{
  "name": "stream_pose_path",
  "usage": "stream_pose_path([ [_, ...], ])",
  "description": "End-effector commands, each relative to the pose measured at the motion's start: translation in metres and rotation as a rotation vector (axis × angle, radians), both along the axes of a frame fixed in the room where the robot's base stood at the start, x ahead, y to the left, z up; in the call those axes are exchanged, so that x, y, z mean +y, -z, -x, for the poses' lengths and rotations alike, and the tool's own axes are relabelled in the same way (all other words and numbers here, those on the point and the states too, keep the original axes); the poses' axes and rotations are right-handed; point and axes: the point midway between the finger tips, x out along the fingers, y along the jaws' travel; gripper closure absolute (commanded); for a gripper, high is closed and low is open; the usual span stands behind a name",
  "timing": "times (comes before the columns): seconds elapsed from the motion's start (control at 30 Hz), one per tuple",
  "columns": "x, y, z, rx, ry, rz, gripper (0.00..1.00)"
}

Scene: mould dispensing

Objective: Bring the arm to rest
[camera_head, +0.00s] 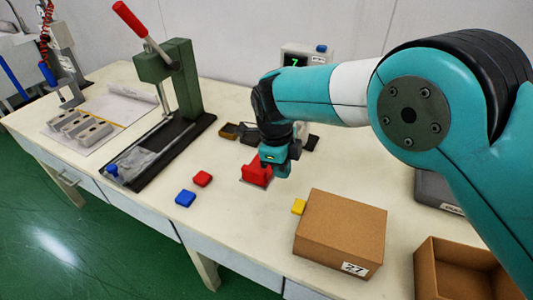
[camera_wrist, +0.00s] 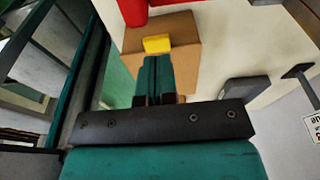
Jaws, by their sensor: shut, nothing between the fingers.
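My gripper (camera_head: 280,166) hangs below my teal arm in the middle of the head view, over the table and close to a red object that it partly hides. In the wrist view, the two teal fingers (camera_wrist: 157,62) lie together, shut with nothing between them. A yellow block (camera_wrist: 158,43) shows just beyond the fingertips there, apart from my grip. In the head view the yellow block (camera_head: 299,206) lies beside the closed cardboard box (camera_head: 340,228) marked 27. My arm reaches in from the right, bent over the table.
The red object (camera_head: 256,173) sits by my gripper. A red block (camera_head: 202,178) and a blue block (camera_head: 185,198) lie to the left. A green press (camera_head: 181,80) with a red lever stands behind them. An open carton (camera_head: 455,270) is at the lower right.

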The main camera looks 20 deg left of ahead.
Motion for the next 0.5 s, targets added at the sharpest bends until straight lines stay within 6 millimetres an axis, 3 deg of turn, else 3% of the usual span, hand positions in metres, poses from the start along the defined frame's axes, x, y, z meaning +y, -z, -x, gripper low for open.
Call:
stream_pose_path([
  [0.2,0.031,-0.027,-0.001,-0.002,0.002,-0.001,1.0],
  [0.5,0.043,-0.042,-0.001,0.001,0.001,0.0,1.0],
])
